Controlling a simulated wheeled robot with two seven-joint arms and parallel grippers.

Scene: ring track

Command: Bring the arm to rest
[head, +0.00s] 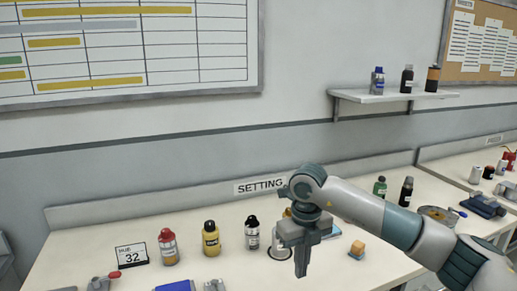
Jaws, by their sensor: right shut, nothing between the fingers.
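My right arm (400,228) comes in from the lower right and reaches over the white bench. Its gripper (301,272) points down above the bench, in front of the "SETTING" sign. The fingers are together with nothing between them. The gripper and wrist hide part of the bench and part of a round pale item (279,253) behind them. My left gripper is not in view.
The bench (105,245) holds a red bottle (168,248), a yellow bottle (211,240), a clear dark-capped bottle (252,234) and a "32" sign (131,256). A wall shelf (390,96) holds three containers.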

